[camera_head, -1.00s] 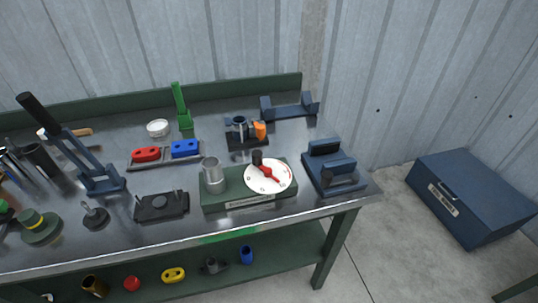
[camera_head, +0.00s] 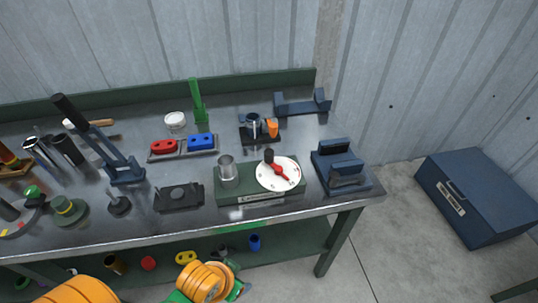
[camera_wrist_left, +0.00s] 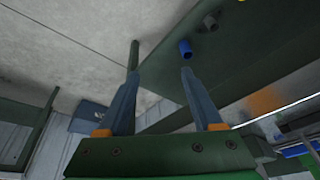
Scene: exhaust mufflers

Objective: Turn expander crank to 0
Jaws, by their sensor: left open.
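The expander (camera_head: 262,197) is a green block near the front right of the bench, with an upright metal cylinder (camera_head: 227,169) on its left and a white dial (camera_head: 292,173) on its right. A red crank (camera_head: 281,170) lies across the dial, its black knob (camera_head: 269,155) at the upper left; the dial numbers are too small to read. My left arm (camera_head: 202,283) enters at the bottom, in front of and below the bench edge. My left gripper (camera_wrist_left: 160,72) shows in the left wrist view, open and empty, apart from the crank. My right gripper is not in view.
A blue clamp-like fixture (camera_head: 341,167) stands right of the expander, a black plate (camera_head: 179,196) left of it. Behind are a cup holder (camera_head: 256,128) and a red-and-blue block tray (camera_head: 184,153). The lower shelf (camera_head: 290,240) holds a blue cylinder (camera_head: 254,242). The floor at right is open before a blue chest (camera_head: 477,197).

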